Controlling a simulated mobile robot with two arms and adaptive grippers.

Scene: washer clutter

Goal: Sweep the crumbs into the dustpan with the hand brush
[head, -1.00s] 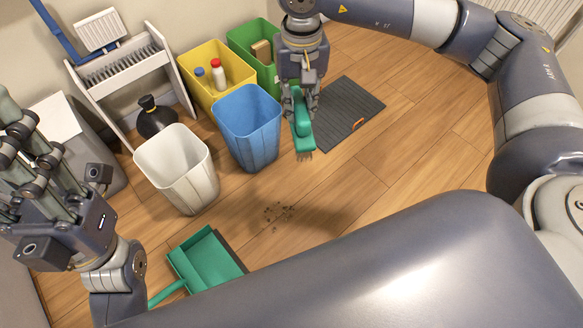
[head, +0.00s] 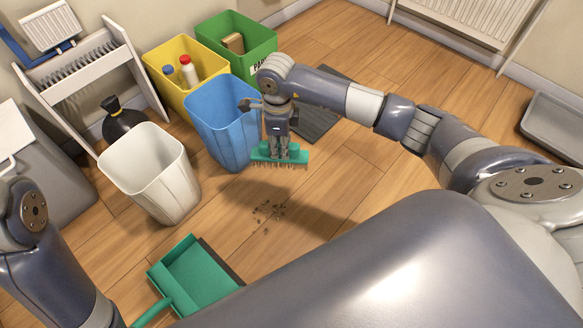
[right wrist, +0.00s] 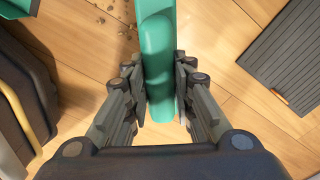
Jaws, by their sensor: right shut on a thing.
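The green hand brush (head: 298,157) is held bristles down above the floor in the head view. It also shows in the right wrist view (right wrist: 157,50). My right gripper (head: 281,150) is shut on its handle, one finger on each side. The crumbs (head: 268,212) lie scattered on the wood floor, nearer to me than the brush and apart from it. Some crumbs (right wrist: 118,22) show left of the brush in the right wrist view. The green dustpan (head: 190,272) lies on the floor at lower left, handle towards me, its dark lip facing the right. My left gripper is out of view.
A white bin (head: 150,180), a blue bin (head: 228,130), a yellow crate (head: 205,62) with bottles and a green crate (head: 262,40) stand along the left and back. A dark mat (head: 318,122) lies behind the brush.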

